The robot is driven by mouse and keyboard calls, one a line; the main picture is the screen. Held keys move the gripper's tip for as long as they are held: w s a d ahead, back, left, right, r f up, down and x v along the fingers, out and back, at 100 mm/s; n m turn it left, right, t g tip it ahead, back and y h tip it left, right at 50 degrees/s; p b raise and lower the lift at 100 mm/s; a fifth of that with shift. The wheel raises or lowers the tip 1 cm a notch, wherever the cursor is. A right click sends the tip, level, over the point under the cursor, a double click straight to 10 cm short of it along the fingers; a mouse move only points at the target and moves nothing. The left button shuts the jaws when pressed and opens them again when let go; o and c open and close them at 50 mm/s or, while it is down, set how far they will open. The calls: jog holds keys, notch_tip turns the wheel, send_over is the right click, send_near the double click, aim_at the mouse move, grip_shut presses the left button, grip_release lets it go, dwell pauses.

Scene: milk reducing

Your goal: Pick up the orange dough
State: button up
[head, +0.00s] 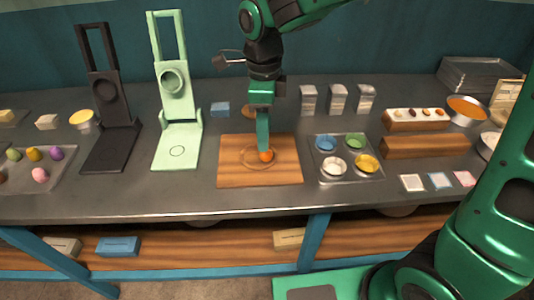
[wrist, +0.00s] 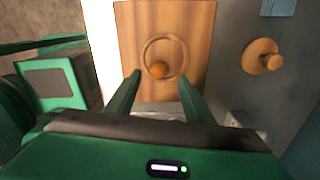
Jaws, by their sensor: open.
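The orange dough (head: 267,156) is a small ball on a wooden board (head: 232,176) with a circular groove, on the metal counter. In the wrist view the dough (wrist: 159,69) lies inside the groove, beyond and between my fingertips. My gripper (head: 264,147) points down over the board, close to the dough in the head view. The wrist view shows its two green fingers (wrist: 162,88) apart with nothing between them. Whether a fingertip touches the dough or the board cannot be told.
A tray with four-colour bowls (head: 322,169) stands right of the board. A pale green press (head: 176,130) and a black press (head: 108,130) stand to the left. A round wooden piece (wrist: 262,57) lies beside the board. Metal dispensers (head: 338,99) stand behind.

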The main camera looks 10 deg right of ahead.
aim_at(266, 154)
jog(key=shift+s+d+f, duration=0.1)
jog(key=shift+f, duration=1.5)
jog(key=shift+s+d+f, duration=0.1)
jog(key=shift+f, duration=1.45)
jog(key=shift+w, duration=0.1)
jog(key=c, duration=1.1)
